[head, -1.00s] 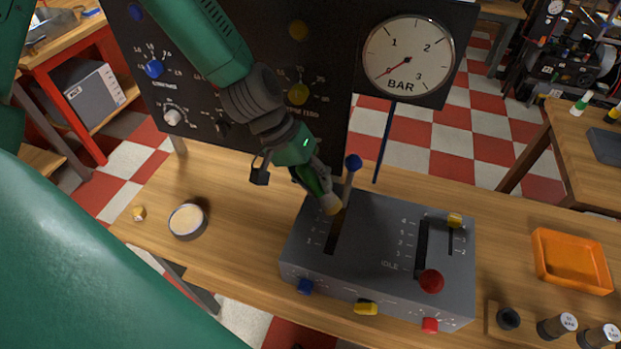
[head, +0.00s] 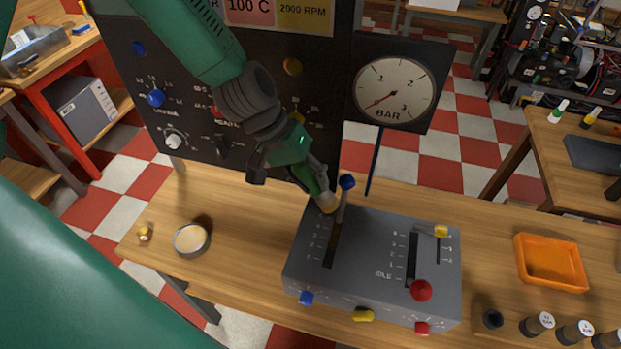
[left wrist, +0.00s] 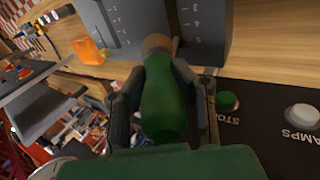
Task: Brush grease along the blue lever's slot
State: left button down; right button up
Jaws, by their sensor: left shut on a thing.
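The blue lever (head: 347,182) has a blue ball knob on a grey shaft. It stands at the far end of its dark slot (head: 330,248) in the grey control box (head: 375,260). My left gripper (head: 313,183) is shut on the green handle of a brush (head: 328,204), which is tilted with its tan bristles down. The bristles are at the slot's far end, just left of the lever shaft. Whether they touch cannot be told. The left wrist view shows the brush's green handle (left wrist: 162,105) between the fingers. My right gripper is not in view.
A round tin of pale grease (head: 190,239) stands on the table at left. A red-knobbed lever (head: 421,290) and a yellow one (head: 441,231) are on the box's right side. A pressure gauge (head: 394,88) stands behind. An orange tray (head: 550,262) lies at right.

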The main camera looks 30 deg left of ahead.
pick_arm(q)
jog(key=shift+d, duration=0.2)
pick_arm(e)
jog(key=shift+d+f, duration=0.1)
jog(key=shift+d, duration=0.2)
pick_arm(q)
jog(key=shift+a, duration=0.1)
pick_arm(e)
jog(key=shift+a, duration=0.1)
pick_arm(q)
jog(key=shift+s+r, duration=0.15)
jog(key=shift+r, duration=0.1)
jog(key=s+r, duration=0.4)
jog(key=f+b, duration=0.2)
jog(key=f, duration=0.1)
jog(key=f+b, duration=0.1)
jog(key=f, duration=0.1)
jog(key=shift+s+d+f, duration=0.15)
jog(key=shift+d, duration=0.25)
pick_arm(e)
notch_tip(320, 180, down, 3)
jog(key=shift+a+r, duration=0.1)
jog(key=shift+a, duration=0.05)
